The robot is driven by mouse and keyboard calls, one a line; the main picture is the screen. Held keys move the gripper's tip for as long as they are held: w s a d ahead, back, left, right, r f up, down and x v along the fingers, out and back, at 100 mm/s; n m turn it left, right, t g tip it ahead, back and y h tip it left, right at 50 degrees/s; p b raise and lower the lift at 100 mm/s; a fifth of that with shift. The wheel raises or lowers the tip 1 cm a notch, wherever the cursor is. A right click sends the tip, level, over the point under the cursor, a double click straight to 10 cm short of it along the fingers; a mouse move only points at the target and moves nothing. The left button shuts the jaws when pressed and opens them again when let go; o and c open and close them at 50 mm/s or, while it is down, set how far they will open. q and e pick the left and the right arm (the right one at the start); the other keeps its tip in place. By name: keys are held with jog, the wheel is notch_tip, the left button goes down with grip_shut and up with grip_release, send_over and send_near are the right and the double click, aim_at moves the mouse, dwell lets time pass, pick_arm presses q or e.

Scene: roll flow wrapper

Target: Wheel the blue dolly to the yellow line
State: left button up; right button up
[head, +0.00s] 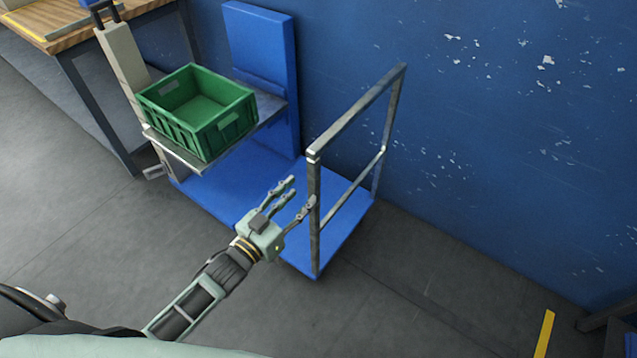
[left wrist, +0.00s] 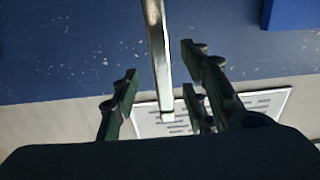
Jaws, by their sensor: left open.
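The blue dolly (head: 225,190) has a flat blue deck and a grey metal handle frame (head: 357,113) at its right end, close to the blue wall. My left gripper (head: 302,192) is open at the near upright post of that frame, above the deck's front edge. In the left wrist view the metal post (left wrist: 156,40) runs between the spread fingers (left wrist: 160,68), with gaps on both sides. I cannot tell whether any finger touches it. A yellow line (head: 544,333) lies on the floor at the lower right. My right gripper is out of view.
A green crate (head: 199,142) sits on a grey shelf over the dolly's left part, before a blue upright panel (head: 262,60). A wooden-topped table (head: 60,28) stands at the upper left. Dark legs (head: 610,318) stand at the lower right. Floor between dolly and line looks clear.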

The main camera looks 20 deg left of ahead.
aim_at(311, 185)
pick_arm(q)
jog(key=x, duration=0.6)
jog(key=shift+w+f, duration=0.1)
jog(key=shift+w, duration=0.2)
grip_shut()
